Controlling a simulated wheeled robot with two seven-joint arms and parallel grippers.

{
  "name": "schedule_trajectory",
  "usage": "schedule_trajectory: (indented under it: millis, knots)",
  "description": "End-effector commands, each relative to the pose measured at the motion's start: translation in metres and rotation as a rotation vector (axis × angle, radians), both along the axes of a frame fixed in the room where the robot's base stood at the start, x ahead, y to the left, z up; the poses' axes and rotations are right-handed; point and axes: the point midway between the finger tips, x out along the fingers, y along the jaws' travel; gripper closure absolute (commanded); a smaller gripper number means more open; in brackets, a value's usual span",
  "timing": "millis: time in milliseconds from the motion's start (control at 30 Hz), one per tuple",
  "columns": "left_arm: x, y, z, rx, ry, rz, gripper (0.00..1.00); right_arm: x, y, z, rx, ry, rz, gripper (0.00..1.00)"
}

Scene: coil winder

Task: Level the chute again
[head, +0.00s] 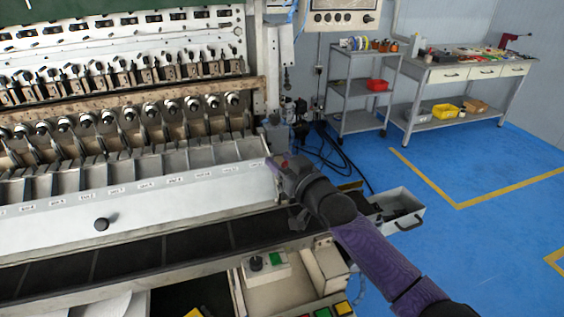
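The chute appears to be the long white compartmented trough (190,198) across the front of the coil winder. Its front face carries small labels and a round black knob (101,224). Its upper edge rises toward the right in the picture; I cannot tell whether that is real tilt or the viewing angle. My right gripper (281,168) is at the right end of the trough, with a small red spot beside it. My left gripper is not in view.
A dark belt-like strip (130,256) runs below the trough. A box with a green button (277,258) sits below my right arm. An open grey drawer (401,218) is right of my wrist.

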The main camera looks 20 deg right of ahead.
Motion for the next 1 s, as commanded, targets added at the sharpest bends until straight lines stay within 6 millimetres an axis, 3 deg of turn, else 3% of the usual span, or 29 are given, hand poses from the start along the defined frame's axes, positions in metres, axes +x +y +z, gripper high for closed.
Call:
schedule_trajectory:
  millis: [33, 200, 1000]
  knots:
    - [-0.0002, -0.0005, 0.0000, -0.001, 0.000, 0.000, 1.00, -0.0001, 0.0000, -0.0001, 0.000, 0.000, 0.000, 0.65]
    - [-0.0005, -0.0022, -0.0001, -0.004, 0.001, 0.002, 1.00, -0.0002, 0.0000, -0.0002, 0.000, 0.000, 0.000, 1.00]
    - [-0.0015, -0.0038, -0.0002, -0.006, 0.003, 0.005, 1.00, -0.0003, -0.0001, -0.0006, 0.000, 0.001, 0.000, 1.00]
